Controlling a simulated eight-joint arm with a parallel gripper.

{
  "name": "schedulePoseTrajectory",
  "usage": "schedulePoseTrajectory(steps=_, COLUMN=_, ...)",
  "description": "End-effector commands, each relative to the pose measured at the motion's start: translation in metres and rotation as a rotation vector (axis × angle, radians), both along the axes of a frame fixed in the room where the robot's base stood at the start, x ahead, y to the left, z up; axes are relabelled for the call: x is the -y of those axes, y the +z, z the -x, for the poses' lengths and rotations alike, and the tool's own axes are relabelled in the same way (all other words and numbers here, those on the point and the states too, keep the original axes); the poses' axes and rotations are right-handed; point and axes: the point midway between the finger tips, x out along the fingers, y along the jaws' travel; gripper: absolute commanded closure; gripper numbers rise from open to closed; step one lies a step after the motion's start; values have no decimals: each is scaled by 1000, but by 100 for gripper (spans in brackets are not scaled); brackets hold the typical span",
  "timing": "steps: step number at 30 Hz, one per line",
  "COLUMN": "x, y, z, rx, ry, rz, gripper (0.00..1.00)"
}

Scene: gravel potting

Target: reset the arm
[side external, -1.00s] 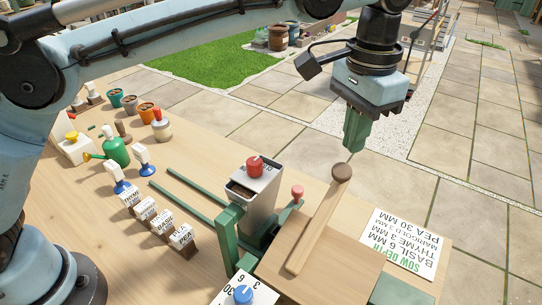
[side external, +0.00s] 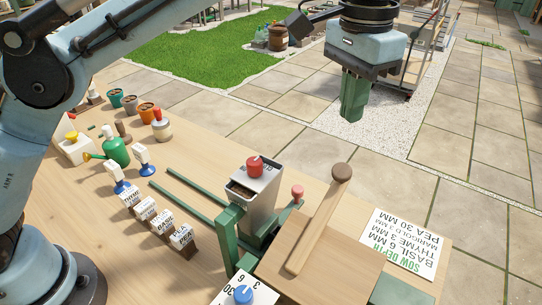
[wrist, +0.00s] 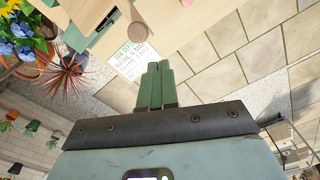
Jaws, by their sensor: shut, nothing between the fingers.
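My gripper (side external: 353,115) hangs in the air beyond the far right edge of the bench, over the gravel strip and paving. Its green fingers point down, shut together and empty. In the wrist view the closed fingers of my gripper (wrist: 157,85) show against the paving. Nothing touches it. The long wooden handle (side external: 320,220) with a dark round knob lies below it on the bench, well apart from the fingers.
On the bench (side external: 130,243) stand a metal hopper with a red knob (side external: 254,167), label blocks (side external: 165,222), a green watering can (side external: 115,150), small pots (side external: 130,104) and a sow depth card (side external: 405,245). Flowers (wrist: 22,40) show in the wrist view. Air around my gripper is clear.

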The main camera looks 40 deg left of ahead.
Motion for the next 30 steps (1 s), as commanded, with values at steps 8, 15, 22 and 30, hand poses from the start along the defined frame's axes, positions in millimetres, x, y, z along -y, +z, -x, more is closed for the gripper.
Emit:
schedulePoseTrajectory(steps=8, x=-76, y=14, z=-6, rx=113, ry=114, rz=64, gripper=100)
schedulePoseTrajectory(steps=15, x=-144, y=6, z=12, rx=227, ry=215, rz=108, gripper=100)
schedulePoseTrajectory(steps=22, x=-204, y=-20, z=46, rx=343, ry=312, rz=136, gripper=100)
schedulePoseTrajectory(steps=30, x=-260, y=-72, z=96, rx=482, ry=418, rz=147, gripper=100)
